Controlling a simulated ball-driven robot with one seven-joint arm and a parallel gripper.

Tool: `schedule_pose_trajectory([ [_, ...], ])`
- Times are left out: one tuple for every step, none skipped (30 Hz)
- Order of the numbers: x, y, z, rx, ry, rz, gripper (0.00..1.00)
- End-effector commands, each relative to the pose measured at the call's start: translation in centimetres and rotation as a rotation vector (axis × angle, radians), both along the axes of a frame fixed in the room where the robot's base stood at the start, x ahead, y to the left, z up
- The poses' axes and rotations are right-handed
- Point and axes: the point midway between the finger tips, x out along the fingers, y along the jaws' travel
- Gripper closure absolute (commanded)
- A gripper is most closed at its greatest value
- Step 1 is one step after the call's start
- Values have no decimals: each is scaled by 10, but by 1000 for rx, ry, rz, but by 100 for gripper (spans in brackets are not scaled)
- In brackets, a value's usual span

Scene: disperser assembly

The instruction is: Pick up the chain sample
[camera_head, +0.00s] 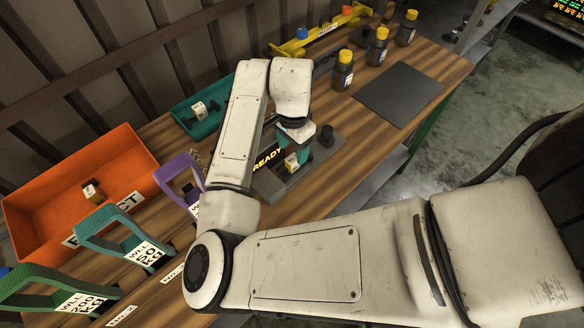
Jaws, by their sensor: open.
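My gripper (298,150) is at the end of the bent white arm, over the dark station marked READY (268,187). My wrist hides most of it; it is open. A small pale, labelled block (291,162) sits at the station, just below my wrist. I cannot tell whether it lies between the fingers or touches them. A similar labelled piece (199,108) with dark ends lies in the teal tray (178,108), left of my arm. I cannot tell which piece is the chain sample.
An orange bin (135,150) holding a small block (91,191) stands at left. Purple (180,172), teal (125,222) and green (40,280) labelled frames line the near side. Yellow-capped bottles (343,70), a yellow rack (318,36) and a dark mat (400,94) lie beyond.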

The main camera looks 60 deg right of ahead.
Motion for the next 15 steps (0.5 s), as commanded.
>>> schedule_pose_trajectory([
  [0, 0, -3, 0, -1, 1, 40],
  [0, 0, -3, 0, -1, 1, 40],
  [0, 0, -5, 1, -1, 1, 40],
  [0, 0, -7, 1, -1, 1, 40],
  [0, 1, -10, 1, 0, 1, 40],
  [0, 1, -14, 1, 0, 1, 40],
  [0, 1, -18, 1, 0, 1, 40],
  [1, 1, -22, 2, -1, 1, 40],
  [1, 1, -27, 2, -1, 1, 40],
  [1, 2, -31, 2, -1, 1, 40],
  [1, 2, -35, 2, -1, 1, 40],
  [1, 2, -40, 2, -1, 1, 40],
  [1, 2, -44, 2, -1, 1, 40],
  [1, 2, -47, 2, -2, 1, 40],
  [1, 2, -50, 1, -1, 1, 40],
])
